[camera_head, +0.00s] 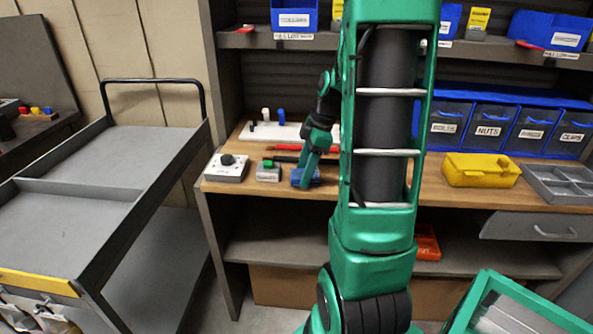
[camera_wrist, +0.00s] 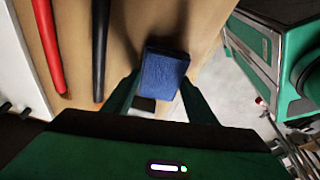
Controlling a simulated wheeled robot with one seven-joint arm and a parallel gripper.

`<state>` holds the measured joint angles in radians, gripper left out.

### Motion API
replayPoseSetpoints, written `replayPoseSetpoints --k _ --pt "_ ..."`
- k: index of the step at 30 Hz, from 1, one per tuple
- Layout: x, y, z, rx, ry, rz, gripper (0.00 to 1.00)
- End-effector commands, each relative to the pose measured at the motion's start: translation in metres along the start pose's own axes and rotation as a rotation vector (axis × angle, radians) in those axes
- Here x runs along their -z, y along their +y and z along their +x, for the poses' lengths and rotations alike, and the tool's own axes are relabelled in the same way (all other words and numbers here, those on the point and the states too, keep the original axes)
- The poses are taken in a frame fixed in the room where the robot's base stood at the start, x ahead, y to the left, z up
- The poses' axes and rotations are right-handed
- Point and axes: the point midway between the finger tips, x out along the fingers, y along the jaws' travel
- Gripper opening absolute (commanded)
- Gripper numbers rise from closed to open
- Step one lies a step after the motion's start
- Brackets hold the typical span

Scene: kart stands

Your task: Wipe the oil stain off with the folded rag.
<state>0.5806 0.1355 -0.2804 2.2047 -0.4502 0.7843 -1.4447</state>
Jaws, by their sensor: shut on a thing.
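The folded rag (camera_head: 304,178) is a small blue block near the front edge of the wooden bench top, left of my column. In the wrist view the rag (camera_wrist: 164,72) sits between the fingers of my gripper (camera_wrist: 160,84), which is shut on it. My gripper (camera_head: 308,172) reaches down to the bench from above in the head view. The rag is over or on the bench top; I cannot tell whether it touches. I cannot make out the oil stain for certain. A small dark patch (camera_wrist: 145,103) shows just below the rag in the wrist view.
A red rod (camera_wrist: 47,45) and a black rod (camera_wrist: 100,48) lie nearby. A white peg board (camera_head: 290,134) is behind. A yellow box (camera_head: 482,170) sits right.

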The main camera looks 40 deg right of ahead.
Motion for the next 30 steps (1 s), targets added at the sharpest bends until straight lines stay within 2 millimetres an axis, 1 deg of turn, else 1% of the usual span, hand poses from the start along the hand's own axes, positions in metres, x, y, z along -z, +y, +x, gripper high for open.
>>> replayPoseSetpoints --k 5,12,23,30 --pt "-0.009 -0.002 -0.002 0.001 -0.001 0.003 0.16" --pt "-0.028 -0.006 -0.005 0.002 -0.001 0.005 0.16" --pt "-0.041 -0.009 -0.007 0.002 -0.001 0.005 0.15" --pt "-0.059 -0.013 -0.010 0.002 -0.001 0.006 0.15"
